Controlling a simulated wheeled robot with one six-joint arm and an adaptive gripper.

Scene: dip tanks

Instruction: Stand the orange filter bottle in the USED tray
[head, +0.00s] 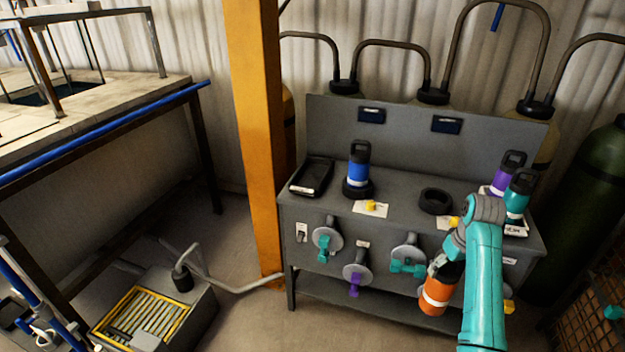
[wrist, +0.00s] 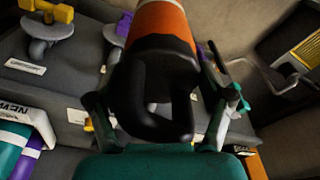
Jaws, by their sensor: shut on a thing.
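The orange filter bottle (head: 436,298) has a pale band and a black looped cap. My gripper (head: 447,268) is shut on its cap end and holds it in front of the bench, below the top's level. In the wrist view the orange bottle (wrist: 168,25) points away from my gripper, with its black cap between the fingers. A black tray (head: 296,188) lies empty at the left end of the bench top. Its small front label is too blurred to read. Another tray (head: 524,233) at the right end, marked NEW in the wrist view (wrist: 38,121), holds a purple and a teal bottle.
A blue bottle (head: 358,172) stands in a black ring beside the left tray. An empty black ring (head: 435,201) is right of it. Valve handles (head: 324,246) stick out from the bench front. An orange post (head: 254,130) stands by the bench's left end.

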